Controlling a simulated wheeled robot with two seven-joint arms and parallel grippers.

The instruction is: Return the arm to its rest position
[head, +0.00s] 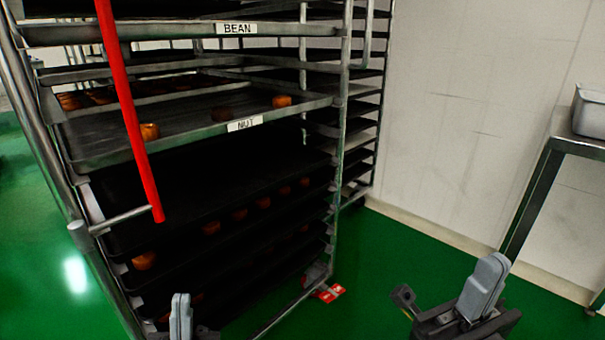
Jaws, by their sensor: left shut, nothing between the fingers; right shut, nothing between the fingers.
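My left gripper (181,308) shows at the bottom edge, left of the middle, in front of the lower part of the tray rack. Only its grey fingers and a bit of dark body are in view; it is shut and empty. My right gripper (484,285) is at the bottom right, over the green floor, fingers pointing up. It is shut and empty, and apart from the rack and the table. The rest of both arms is out of view.
A metal rack (344,95) of trays fills the left and middle, with labels BEAN (237,28) and NUT (244,124) and several brown buns. A red bar (130,110) hangs in front. A metal table (530,190) stands right. Green floor (385,250) between is clear.

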